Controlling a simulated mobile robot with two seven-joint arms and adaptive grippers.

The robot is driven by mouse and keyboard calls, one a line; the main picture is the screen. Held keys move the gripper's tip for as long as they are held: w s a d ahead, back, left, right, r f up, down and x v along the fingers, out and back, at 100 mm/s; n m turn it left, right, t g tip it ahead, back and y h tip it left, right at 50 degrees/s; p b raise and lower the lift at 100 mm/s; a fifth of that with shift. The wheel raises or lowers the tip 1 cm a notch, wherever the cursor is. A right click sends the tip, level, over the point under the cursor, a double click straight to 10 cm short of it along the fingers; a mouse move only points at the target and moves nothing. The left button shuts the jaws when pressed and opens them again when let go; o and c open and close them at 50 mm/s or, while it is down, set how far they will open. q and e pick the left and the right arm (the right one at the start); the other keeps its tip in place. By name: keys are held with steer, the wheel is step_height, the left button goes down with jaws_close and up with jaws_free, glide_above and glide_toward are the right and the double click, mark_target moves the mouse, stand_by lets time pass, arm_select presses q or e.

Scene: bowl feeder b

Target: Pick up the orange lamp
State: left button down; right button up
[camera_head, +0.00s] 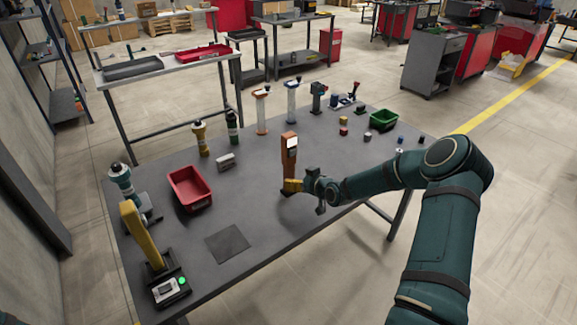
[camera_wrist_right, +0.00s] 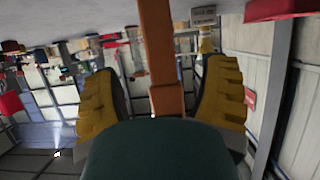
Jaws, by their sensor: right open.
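The orange lamp (camera_head: 288,165) stands upright near the middle of the grey table, with a pale panel near its top. In the right wrist view the lamp's orange body (camera_wrist_right: 158,45) runs between the two yellow fingers of the right gripper (camera_wrist_right: 160,72). The fingers are apart, with a visible gap on each side of the lamp. My left gripper is not in view.
The grey table (camera_head: 265,225) also holds a red bin (camera_head: 189,188), a green bin (camera_head: 384,120), a grey block (camera_head: 226,162) and a yellow upright device (camera_head: 140,235) at front left. Bottles and tools line the back. The table's front right is clear.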

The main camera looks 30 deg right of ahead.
mark_target(287, 171)
steer(key=x, duration=0.5)
steer(key=r+x, duration=0.1)
steer(key=x, duration=0.2)
steer(key=shift+w, duration=0.15)
jaws_close()
